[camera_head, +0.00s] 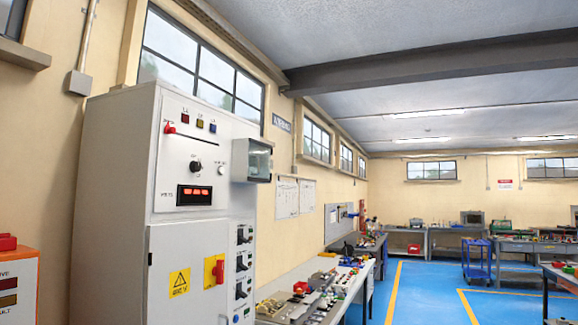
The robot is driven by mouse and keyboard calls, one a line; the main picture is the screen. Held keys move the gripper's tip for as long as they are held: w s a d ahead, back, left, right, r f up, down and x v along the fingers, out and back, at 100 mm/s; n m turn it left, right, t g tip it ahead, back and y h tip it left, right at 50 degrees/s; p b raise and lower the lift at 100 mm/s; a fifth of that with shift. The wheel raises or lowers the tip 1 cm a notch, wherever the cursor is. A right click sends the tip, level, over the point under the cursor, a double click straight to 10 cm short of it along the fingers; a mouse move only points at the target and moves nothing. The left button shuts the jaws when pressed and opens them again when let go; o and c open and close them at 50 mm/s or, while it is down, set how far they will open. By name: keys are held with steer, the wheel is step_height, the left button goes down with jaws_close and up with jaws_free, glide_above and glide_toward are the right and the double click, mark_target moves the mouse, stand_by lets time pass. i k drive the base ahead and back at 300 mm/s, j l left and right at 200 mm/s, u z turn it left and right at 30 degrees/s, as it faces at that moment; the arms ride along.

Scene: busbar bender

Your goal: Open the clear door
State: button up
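A tall light-grey electrical cabinet (110,190) stands at the left against the wall. On its right side, near the top, is a small grey box with a clear door (259,160) on its front. The clear door looks shut, and I cannot make out a handle or what is behind it. My gripper is not in view, so its distance from the door cannot be told.
The cabinet front carries a red-handled switch (214,271), a black knob (195,167) and a lit red display (194,195). An orange box (18,285) is at the lower left. A cluttered workbench (315,290) stands right of the cabinet. Blue floor (420,290) lies open beyond.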

mark_target(263, 144)
steer(key=i+l, duration=0.2)
steer(key=i, duration=0.2)
steer(key=i+l, duration=0.2)
steer(key=i, duration=0.25)
steer(key=i+l+u, duration=0.1)
steer(key=i, duration=0.3)
steer(key=i+l, duration=0.3)
steer(key=i+u, duration=0.05)
steer(key=i, duration=0.05)
